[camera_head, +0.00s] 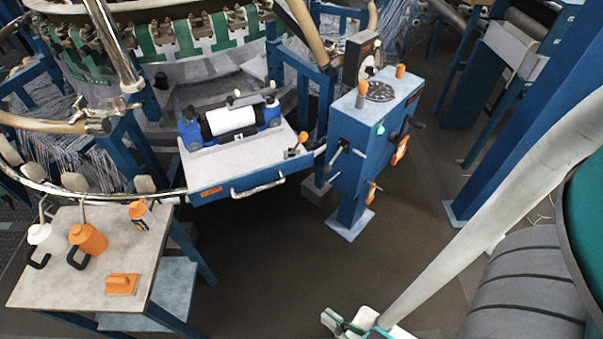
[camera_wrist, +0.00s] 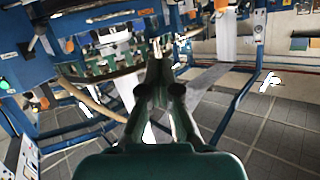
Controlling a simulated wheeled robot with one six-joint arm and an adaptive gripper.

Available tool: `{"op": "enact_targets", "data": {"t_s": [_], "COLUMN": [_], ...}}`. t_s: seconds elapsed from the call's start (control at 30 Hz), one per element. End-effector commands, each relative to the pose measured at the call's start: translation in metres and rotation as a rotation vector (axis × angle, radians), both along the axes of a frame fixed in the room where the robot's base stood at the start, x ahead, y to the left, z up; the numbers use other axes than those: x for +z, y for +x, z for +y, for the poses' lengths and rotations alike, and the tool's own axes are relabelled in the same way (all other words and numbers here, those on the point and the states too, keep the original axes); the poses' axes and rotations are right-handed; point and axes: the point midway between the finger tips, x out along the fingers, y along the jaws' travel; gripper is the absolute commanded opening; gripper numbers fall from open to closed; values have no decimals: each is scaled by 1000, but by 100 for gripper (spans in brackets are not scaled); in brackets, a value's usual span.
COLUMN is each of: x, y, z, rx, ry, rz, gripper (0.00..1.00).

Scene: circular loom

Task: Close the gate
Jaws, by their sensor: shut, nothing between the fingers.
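No part in either view is clearly recognisable as the gate, and I cannot tell whether it stands open or shut. The nearest candidate in the head view is a blue-edged shelf panel (camera_head: 258,187) with a pale bar handle on its front, beside the loom ring. My gripper (camera_wrist: 159,62) shows in the wrist view as dark fingers drawn together, with nothing between them. It points toward the loom and appears free of contact. My gripper's fingers are not clearly visible in the head view.
A blue control box (camera_head: 372,130) with orange-topped knobs stands right of the shelf. A small table (camera_head: 75,290) holds bottles and an orange tool at lower left. A blue post (camera_head: 530,110) rises at right. The central floor (camera_head: 270,270) is clear.

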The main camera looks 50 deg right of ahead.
Motion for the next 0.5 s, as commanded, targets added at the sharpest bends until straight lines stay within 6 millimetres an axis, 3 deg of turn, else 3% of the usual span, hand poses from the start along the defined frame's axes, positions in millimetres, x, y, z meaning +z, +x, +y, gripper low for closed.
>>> {"op": "enact_targets", "data": {"t_s": [0.27,0.5], "x": [-27,-62], "y": [29,77], "z": [-18,-52], "rx": [-124,-299], "ry": [151,383], "rz": [-13,-54], "gripper": [0,0]}}
